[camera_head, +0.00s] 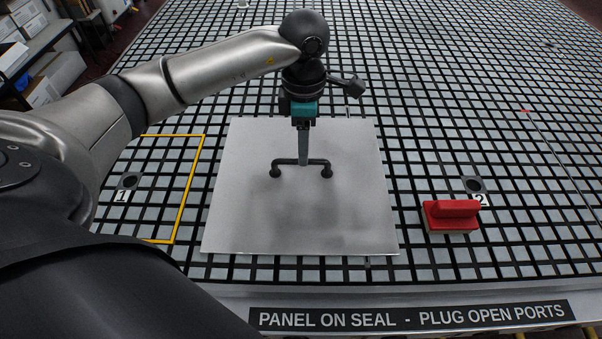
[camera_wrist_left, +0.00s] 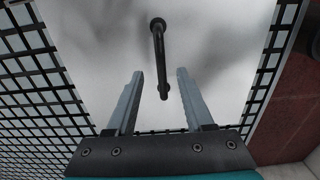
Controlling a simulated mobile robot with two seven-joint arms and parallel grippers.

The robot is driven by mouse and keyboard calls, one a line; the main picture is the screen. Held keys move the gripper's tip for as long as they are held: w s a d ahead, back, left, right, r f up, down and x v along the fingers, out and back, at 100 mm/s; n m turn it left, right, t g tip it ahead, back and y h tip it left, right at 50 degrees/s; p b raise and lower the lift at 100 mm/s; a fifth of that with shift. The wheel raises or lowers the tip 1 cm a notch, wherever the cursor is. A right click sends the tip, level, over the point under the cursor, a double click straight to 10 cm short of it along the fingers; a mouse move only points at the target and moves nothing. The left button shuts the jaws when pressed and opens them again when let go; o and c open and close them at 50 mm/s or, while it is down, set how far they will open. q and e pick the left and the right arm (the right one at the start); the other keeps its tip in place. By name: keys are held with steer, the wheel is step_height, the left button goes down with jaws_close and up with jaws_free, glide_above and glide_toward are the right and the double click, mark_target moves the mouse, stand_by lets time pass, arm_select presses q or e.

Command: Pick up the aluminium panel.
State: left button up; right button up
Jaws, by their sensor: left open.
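The aluminium panel (camera_head: 240,200) lies flat on the grid table, a pale grey square sheet. It also fills much of the left wrist view (camera_wrist_left: 105,40). A black bar handle (camera_head: 285,161) with two feet stands on the panel's middle. My left gripper (camera_head: 303,163) points down over the handle. In the left wrist view my left gripper (camera_wrist_left: 160,75) is open, with its two fingers apart on either side of the handle (camera_wrist_left: 158,45). I cannot tell whether a finger touches the handle. My right gripper is not in view.
A red-handled block (camera_head: 452,215) stands on the table right of the panel, next to port 2 (camera_head: 474,185). Port 1 (camera_head: 129,181) is at the left, near a yellow outline (camera_head: 190,190). Shelves with boxes (camera_head: 40,60) stand at the far left. The grid behind the panel is clear.

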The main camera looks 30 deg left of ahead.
arm_select(q)
steer(key=f, duration=0.5)
steer(key=shift+s+a+b, duration=0.15)
steer(key=shift+s+b, duration=0.05)
steer(key=shift+b, duration=0.15)
steer(key=shift+c, duration=0.2)
jaws_close()
steer(key=shift+r, duration=0.1)
stand_by(0.7)
